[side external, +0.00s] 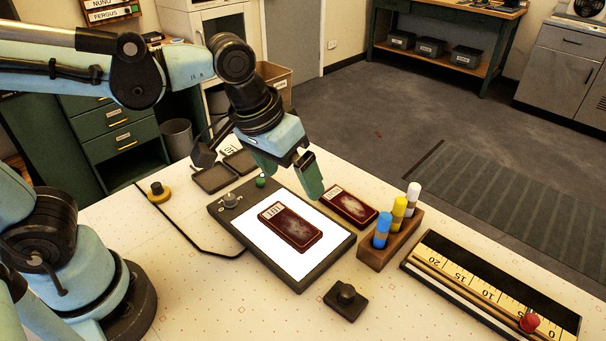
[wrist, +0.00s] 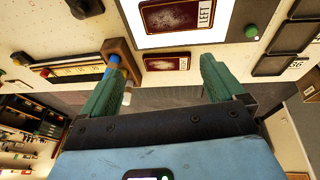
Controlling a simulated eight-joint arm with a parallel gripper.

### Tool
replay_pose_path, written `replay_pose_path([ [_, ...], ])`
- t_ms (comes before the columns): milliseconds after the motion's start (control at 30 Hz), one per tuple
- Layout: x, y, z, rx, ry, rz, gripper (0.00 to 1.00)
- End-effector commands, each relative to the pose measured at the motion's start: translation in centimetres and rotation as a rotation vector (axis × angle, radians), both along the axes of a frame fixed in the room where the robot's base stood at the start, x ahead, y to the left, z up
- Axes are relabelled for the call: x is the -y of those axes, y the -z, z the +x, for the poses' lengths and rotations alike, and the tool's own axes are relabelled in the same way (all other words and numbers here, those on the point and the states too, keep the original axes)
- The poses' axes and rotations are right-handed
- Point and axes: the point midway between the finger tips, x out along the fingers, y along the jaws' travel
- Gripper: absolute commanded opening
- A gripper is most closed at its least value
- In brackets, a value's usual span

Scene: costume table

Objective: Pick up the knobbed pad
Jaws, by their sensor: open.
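The knobbed pad (side external: 346,297) is a small dark square pad with a round black knob on top. It lies flat on the pale table near the front, just off the near corner of the light box. In the wrist view a dark shape at the top left edge, partly cut off, looks like the same pad (wrist: 86,7). My gripper (side external: 290,184) is open and empty, above the far side of the light box and well apart from the pad. Its two green fingers also show spread in the wrist view (wrist: 158,66).
The light box (side external: 236,229) bears a dark red labelled piece (side external: 290,228); a similar piece (side external: 350,207) lies behind it. A wooden block (side external: 377,256) holds upright markers. A ruler board (side external: 490,285) lies right. A yellow disc with a black knob (side external: 159,196) sits left.

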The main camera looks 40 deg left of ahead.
Motion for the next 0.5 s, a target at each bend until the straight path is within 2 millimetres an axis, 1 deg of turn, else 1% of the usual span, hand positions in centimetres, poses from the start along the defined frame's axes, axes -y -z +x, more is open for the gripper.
replay_pose_path([
  [33,2.1,0.0,0.2,-0.044,0.01,0.0,0.96],
  [100,4.7,0.3,0.0,-0.105,0.009,0.007,0.96],
  [200,8.1,0.8,-0.5,-0.183,0.001,0.028,0.96],
  [300,11.0,1.4,-1.2,-0.244,-0.008,0.056,0.96],
  [400,13.0,1.9,-1.9,-0.286,-0.019,0.082,0.96],
  [500,14.2,2.2,-2.4,-0.309,-0.028,0.099,0.96],
])
